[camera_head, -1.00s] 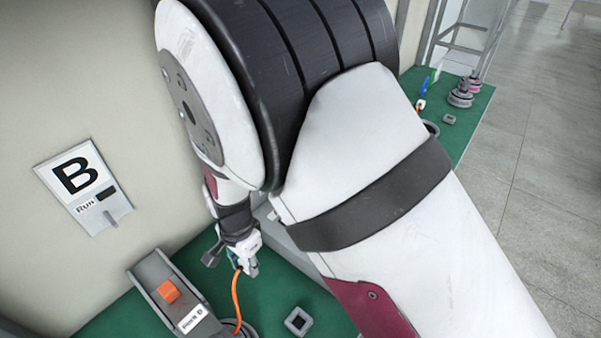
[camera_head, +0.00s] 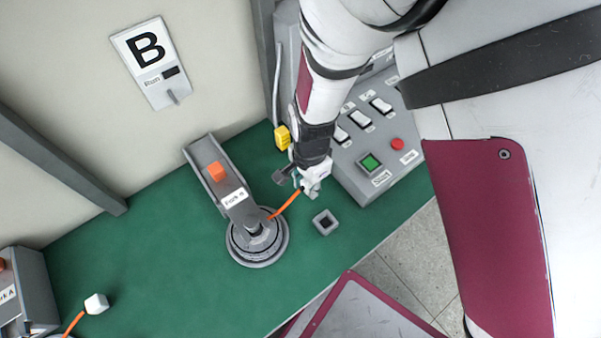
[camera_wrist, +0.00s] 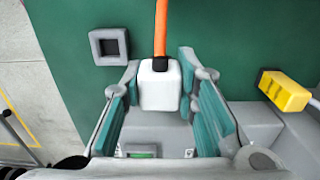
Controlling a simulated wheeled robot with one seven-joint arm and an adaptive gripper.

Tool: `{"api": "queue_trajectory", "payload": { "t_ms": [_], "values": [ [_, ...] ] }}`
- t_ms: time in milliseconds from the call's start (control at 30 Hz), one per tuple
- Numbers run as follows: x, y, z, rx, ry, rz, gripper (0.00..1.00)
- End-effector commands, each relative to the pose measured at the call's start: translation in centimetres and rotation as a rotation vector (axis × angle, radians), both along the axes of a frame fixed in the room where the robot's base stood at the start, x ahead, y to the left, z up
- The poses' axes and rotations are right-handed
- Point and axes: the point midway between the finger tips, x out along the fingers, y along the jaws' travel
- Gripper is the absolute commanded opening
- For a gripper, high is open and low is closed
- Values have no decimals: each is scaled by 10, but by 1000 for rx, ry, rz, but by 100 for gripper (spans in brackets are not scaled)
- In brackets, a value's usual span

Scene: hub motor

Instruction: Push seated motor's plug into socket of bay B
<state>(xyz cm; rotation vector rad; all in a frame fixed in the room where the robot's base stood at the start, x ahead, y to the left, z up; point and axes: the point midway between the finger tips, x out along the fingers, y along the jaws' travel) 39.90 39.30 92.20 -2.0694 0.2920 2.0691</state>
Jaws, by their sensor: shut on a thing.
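The seated motor (camera_head: 257,250) is a round grey disc under the grey fork (camera_head: 215,172) of bay B, on the green bench. Its orange cable (camera_head: 285,206) runs to my gripper (camera_head: 312,185). In the wrist view my gripper (camera_wrist: 160,80) is shut on the white plug (camera_wrist: 160,90), between its teal finger pads. A square grey socket (camera_head: 325,222) with a dark opening stands on the bench, just in front of my gripper; it also shows in the wrist view (camera_wrist: 109,46), left of the plug. Plug and socket are apart.
A grey control box (camera_head: 375,150) with switches and green and red buttons stands to the right of my gripper. A yellow block (camera_head: 283,138) sits behind it. The bay B sign (camera_head: 149,60) is on the wall. Another white plug (camera_head: 96,304) lies at left. The bench between is clear.

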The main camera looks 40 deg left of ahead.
Motion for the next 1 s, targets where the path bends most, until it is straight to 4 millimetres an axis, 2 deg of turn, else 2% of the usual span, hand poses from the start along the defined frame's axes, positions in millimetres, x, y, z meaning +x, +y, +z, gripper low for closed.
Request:
{"api": "queue_trajectory", "payload": {
  "t_ms": [667,1000],
  "values": [
    [-20,-71,0,-1,1,1,0],
    [-20,-71,-30,-2,1,1,0]
  ]
}}
